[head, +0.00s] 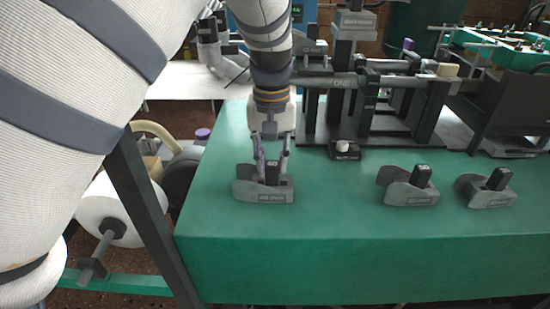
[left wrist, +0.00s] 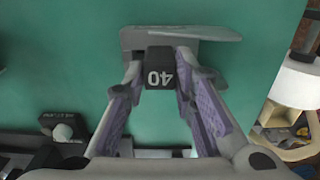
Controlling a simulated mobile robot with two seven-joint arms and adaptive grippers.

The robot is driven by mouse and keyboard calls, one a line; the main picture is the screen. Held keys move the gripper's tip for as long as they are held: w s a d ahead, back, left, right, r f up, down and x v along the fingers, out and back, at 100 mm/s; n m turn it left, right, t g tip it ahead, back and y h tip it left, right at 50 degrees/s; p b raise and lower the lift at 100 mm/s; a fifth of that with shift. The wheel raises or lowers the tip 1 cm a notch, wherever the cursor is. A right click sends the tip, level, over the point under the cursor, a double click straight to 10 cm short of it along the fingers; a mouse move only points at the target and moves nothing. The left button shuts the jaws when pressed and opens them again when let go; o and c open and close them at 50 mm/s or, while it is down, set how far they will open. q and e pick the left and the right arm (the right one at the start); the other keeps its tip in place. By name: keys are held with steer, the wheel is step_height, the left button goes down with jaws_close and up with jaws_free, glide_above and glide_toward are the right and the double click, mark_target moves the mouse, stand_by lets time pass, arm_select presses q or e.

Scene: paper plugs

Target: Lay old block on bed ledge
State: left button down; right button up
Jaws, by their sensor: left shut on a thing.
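My left gripper (head: 271,157) reaches down from above and is shut on a dark block marked 40 (head: 272,173). The block is at a grey, labelled holder (head: 262,195) on the left part of the green table; I cannot tell whether it still rests in it. In the left wrist view, the purple-padded fingers (left wrist: 160,78) close on either side of the block (left wrist: 160,68), with the holder (left wrist: 195,33) just beyond. The machine bed (head: 380,143) stands behind on the table. Which part is its ledge is unclear. My right gripper is not in view.
Two more grey holders with dark blocks (head: 408,190) (head: 486,190) stand at the right of the green table (head: 330,225). A small black piece with a white knob (head: 344,150) sits at the bed's front. A white roll (head: 120,205) is at the left.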

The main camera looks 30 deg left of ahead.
arm_select(q)
steer(key=shift+r, duration=0.1)
steer(key=c, duration=1.3)
jaws_free()
step_height(320, 180, up, 12)
